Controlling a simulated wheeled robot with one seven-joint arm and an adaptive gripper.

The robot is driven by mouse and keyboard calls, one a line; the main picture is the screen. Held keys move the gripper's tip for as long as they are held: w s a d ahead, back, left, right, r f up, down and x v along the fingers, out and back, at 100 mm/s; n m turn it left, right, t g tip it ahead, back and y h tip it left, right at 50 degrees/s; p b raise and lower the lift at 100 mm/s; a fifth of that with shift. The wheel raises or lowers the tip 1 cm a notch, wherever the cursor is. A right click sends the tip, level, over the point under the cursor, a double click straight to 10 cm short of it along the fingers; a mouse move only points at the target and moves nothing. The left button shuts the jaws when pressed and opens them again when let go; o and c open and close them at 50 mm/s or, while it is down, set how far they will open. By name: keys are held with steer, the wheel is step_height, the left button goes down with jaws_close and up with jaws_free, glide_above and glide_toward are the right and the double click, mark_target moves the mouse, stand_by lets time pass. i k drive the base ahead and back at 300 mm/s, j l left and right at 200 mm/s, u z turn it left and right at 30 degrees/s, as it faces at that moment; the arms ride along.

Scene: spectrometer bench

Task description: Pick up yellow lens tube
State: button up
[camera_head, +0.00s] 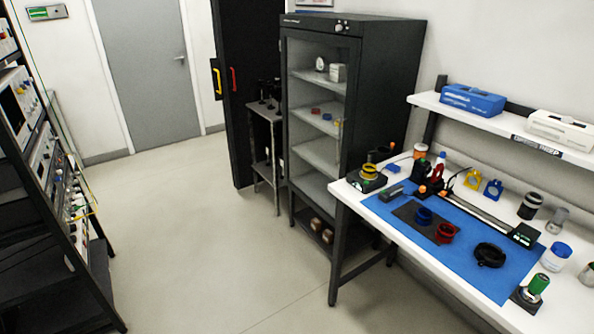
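A short yellow and black cylinder (369,171), which looks like the yellow lens tube, stands at the left end of the white bench. It seems to rest on a dark square base (366,184). A blue lens tube (424,216) and a red lens tube (445,232) stand on a dark plate lying on the blue mat (466,262). My gripper is not in view, so its state and distance from the tubes do not show.
The white bench (437,267) also carries a black ring (490,254), a yellow mount (473,178), a blue mount (493,189) and a green-topped item (538,284). A dark glass-fronted cabinet (322,110) stands left of the bench. The floor (205,230) between equipment rack (45,180) and bench is clear.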

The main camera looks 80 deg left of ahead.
mark_target(369, 173)
steer(key=k+u, duration=0.1)
steer(key=u, duration=2.15)
steer(key=z, duration=0.4)
steer(key=i+j+z, duration=0.3)
steer(key=i+z, duration=0.15)
steer(key=i+j+z, duration=0.4)
steer(key=i+j, duration=0.15)
steer(key=j, duration=0.15)
steer(key=i+j, duration=0.2)
steer(key=i+j+z, duration=0.1)
steer(key=j, duration=0.3)
steer(key=i+j, duration=0.2)
steer(key=j, duration=0.15)
